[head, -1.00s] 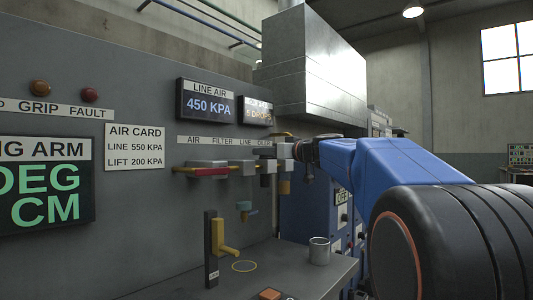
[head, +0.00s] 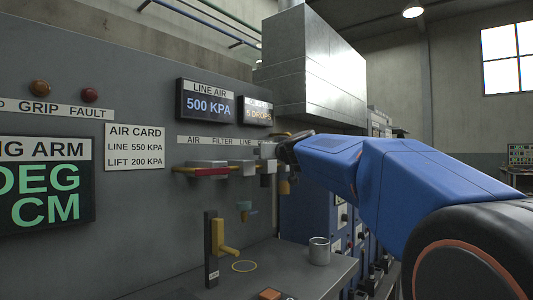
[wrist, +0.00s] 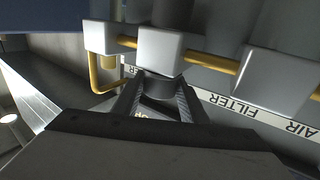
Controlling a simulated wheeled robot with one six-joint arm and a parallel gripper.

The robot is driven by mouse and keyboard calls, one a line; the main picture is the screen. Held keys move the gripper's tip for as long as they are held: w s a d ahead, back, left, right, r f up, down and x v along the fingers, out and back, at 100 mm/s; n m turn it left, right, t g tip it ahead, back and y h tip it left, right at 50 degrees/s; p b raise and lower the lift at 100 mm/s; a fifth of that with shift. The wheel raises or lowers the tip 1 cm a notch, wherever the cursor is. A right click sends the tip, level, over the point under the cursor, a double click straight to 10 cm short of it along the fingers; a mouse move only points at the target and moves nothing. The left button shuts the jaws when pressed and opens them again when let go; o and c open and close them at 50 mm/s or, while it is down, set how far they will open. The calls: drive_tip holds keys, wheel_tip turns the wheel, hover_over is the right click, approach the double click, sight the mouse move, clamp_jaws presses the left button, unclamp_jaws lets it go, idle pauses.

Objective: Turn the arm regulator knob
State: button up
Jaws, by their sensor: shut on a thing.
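My gripper (wrist: 160,90) is shut on a dark round knob (wrist: 158,84) in the wrist view, with one finger on each side of it. The knob sits against a pale block (wrist: 160,48) on the yellow air pipe. In the head view my wrist and arm hide the knob and most of the gripper. The line air display (head: 207,106) reads 500 KPA. The air card (head: 135,147) reads line 550 KPA and lift 200 KPA.
Pale fittings and a red-yellow handle (head: 204,171) line the wall left of my arm. Below are a yellow lever (head: 221,240) on a dark post and a metal cup (head: 319,251) on the bench (head: 290,267). A large grey box (head: 310,70) overhangs behind.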

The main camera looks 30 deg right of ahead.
idle(0.3)
drive_tip(key=o, duration=1)
drive_tip(key=s+a, duration=0.1)
drive_tip(key=s, duration=0.4)
drive_tip(key=s+a, duration=0.1)
drive_tip(key=s, duration=1.1)
drive_tip(key=shift+a, duration=0.4)
